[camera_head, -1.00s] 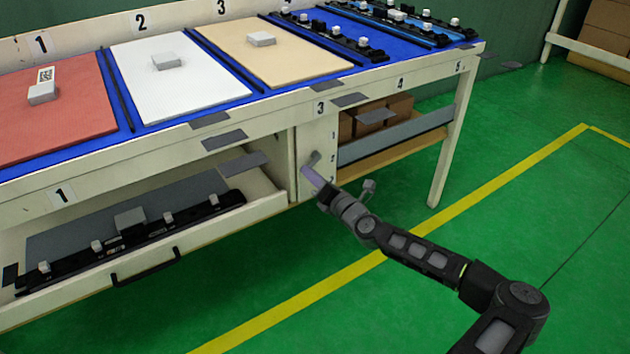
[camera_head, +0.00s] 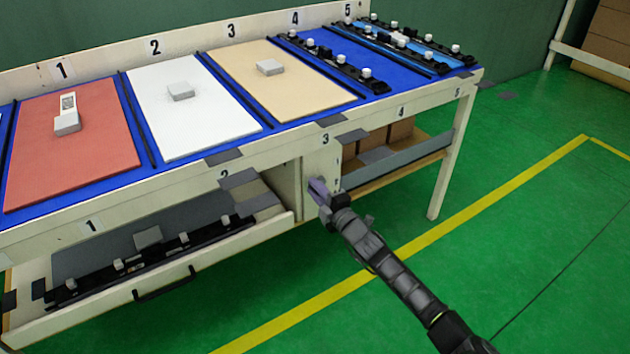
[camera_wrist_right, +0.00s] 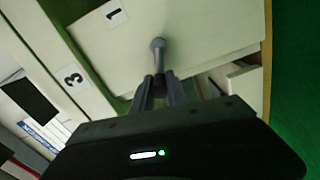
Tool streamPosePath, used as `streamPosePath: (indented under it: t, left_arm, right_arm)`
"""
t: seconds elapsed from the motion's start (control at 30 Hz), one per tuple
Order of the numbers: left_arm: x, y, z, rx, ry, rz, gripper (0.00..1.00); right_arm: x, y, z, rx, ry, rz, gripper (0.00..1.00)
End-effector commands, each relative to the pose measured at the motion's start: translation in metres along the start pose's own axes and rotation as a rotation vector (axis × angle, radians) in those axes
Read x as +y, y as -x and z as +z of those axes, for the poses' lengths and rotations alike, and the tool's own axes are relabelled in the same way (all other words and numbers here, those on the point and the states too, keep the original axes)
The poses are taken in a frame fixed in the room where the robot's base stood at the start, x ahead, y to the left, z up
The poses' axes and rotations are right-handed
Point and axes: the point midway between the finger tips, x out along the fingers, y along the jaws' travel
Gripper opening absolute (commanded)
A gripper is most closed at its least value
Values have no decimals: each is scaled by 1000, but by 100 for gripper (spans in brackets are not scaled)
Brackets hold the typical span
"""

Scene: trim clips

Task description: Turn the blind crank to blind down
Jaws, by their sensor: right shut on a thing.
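The crank's grey rounded handle (camera_wrist_right: 158,45) shows in the right wrist view, standing out from a cream panel. My right gripper (camera_wrist_right: 160,82) is shut on it, with the two fingers close together around its near part. In the head view my right gripper (camera_head: 319,190) is at the cream end panel (camera_head: 321,160) under the table's front edge, near label 3. There its fingers and wrist largely hide the crank. I cannot pick out the blind with certainty. My left gripper is not in view.
The long table (camera_head: 240,155) carries coloured boards and black strips with white clips. An open drawer (camera_head: 205,275) with a black strip sticks out at lower left. A shelf with brown boxes (camera_head: 401,131) is right of the panel. The green floor (camera_head: 530,230) is clear.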

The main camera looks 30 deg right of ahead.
Motion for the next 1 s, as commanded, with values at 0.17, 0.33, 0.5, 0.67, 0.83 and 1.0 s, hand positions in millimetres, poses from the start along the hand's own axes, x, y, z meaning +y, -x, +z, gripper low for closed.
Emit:
streamPosePath:
  t: [0.17, 0.33, 0.5, 0.67, 0.83, 1.0]
  left_arm:
    - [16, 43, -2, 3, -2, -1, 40]
    - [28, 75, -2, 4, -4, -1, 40]
    - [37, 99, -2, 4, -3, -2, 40]
    - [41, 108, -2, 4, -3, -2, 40]
    - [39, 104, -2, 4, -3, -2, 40]
    - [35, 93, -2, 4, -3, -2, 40]
  right_arm:
    - [20, 0, 1, -2, -169, 2, 0]
    - [27, 0, 4, -2, -327, 1, 0]
    - [31, 0, 9, -1, -482, 1, 0]
    - [32, -1, 15, 1, -631, 1, 0]
    - [32, -1, 21, 2, -794, 1, 0]
    - [32, -1, 28, 3, -950, 3, 0]
